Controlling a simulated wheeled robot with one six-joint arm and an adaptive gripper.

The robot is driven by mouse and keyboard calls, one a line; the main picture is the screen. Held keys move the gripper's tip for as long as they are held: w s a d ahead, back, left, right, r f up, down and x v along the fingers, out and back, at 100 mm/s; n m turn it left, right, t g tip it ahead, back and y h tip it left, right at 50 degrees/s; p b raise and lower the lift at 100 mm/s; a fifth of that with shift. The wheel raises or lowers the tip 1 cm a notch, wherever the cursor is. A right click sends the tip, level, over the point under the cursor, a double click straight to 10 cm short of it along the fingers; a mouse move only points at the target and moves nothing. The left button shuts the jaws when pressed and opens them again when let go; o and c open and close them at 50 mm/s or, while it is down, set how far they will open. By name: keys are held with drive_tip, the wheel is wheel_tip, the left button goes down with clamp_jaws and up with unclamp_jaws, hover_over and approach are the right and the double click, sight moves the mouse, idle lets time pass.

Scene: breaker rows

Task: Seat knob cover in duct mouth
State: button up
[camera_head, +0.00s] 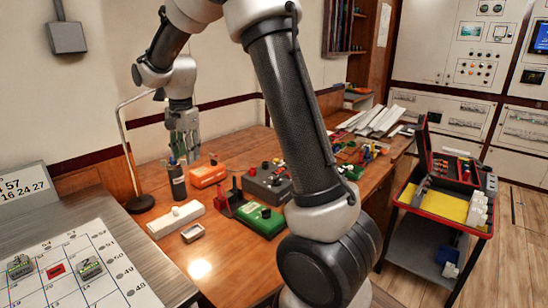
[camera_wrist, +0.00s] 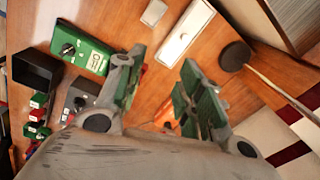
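My gripper (camera_head: 184,148) hangs fingers-down above the back left of the wooden bench. In the wrist view its two green-padded fingers (camera_wrist: 160,68) stand apart with bare wood showing between them, and I see nothing held. I cannot pick out the knob cover for sure. No duct mouth shows clearly; long white duct-like strips (camera_head: 378,119) lie at the bench's far right end. A white oblong box (camera_head: 175,218) lies near the front left of the bench; it also shows in the wrist view (camera_wrist: 185,32), beyond the fingertips.
A dark bottle-like holder (camera_head: 177,182) stands close below my gripper. A tool cart (camera_head: 437,206) stands right. The bench's left front has bare wood.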

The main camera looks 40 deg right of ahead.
drive_tip(key=s+d+r+n+t, duration=0.1)
drive_tip(key=s+d+r+n, duration=0.2)
drive_tip(key=s+r, duration=0.3)
drive_tip(key=s+d+r+n+t, duration=0.1)
drive_tip(key=s+d+r+n, duration=0.15)
drive_tip(key=s, duration=0.65)
drive_tip(key=s+d+n, duration=0.2)
drive_tip(key=s+n, duration=0.1)
drive_tip(key=s, duration=0.6)
drive_tip(key=s+d+n+t, duration=0.1)
drive_tip(key=s+d+n, duration=0.1)
drive_tip(key=s, duration=0.7)
drive_tip(key=shift+d+f+n, duration=0.2)
drive_tip(key=shift+f+n, duration=0.15)
drive_tip(key=shift+n, duration=0.4)
